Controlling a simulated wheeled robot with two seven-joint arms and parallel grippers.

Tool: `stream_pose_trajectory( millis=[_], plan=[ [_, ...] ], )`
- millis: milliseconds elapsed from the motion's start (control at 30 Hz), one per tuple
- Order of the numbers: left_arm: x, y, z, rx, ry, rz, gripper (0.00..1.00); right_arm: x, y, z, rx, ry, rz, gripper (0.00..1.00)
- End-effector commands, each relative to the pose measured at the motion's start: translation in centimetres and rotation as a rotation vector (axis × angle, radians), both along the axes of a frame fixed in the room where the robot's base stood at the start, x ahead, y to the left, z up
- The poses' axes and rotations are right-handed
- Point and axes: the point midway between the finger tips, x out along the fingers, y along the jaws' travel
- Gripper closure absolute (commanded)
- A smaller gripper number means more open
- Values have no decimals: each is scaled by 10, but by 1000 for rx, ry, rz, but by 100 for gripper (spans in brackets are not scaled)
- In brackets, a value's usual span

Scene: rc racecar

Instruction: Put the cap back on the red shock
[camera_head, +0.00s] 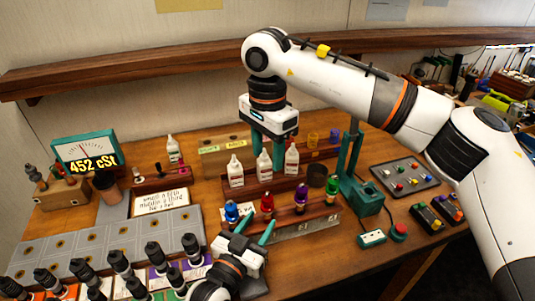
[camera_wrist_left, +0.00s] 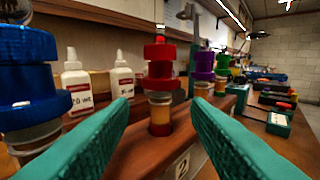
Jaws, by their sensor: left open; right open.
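The red shock (camera_head: 267,205) stands upright in the wooden rack between the blue shock (camera_head: 231,212) and the purple shock (camera_head: 301,196). In the left wrist view the red shock (camera_wrist_left: 160,75) has red upper parts above a clear section with amber fluid. I cannot make out a separate loose cap. My left gripper (camera_head: 257,229) is open and empty just in front of the red shock, its fingers spread to either side of it in the wrist view. My right gripper (camera_head: 267,146) is open, pointing down at the middle white bottle (camera_head: 264,167); contact is unclear.
White bottles (camera_head: 235,172) stand in a row behind the shocks, and a green shock (camera_head: 332,188) is at the rack's right end. A green stand (camera_head: 350,155) rises at right. A display (camera_head: 88,153) reads 452 cSt. Several black-topped shocks fill the front left.

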Motion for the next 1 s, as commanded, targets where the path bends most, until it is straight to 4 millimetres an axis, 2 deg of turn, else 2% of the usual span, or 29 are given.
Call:
stream_pose_trajectory(
  millis=[200,433,600,1000],
  plan=[
    [-44,22,-3,0,3,-1,56,0,0,-10,0,0,0,52],
    [-77,39,-2,0,2,0,56,0,0,-16,0,0,0,52],
    [-86,44,0,0,1,0,56,0,0,-18,0,0,0,52],
    [-87,44,0,-1,0,0,56,0,0,-17,0,0,0,52]
  ],
)
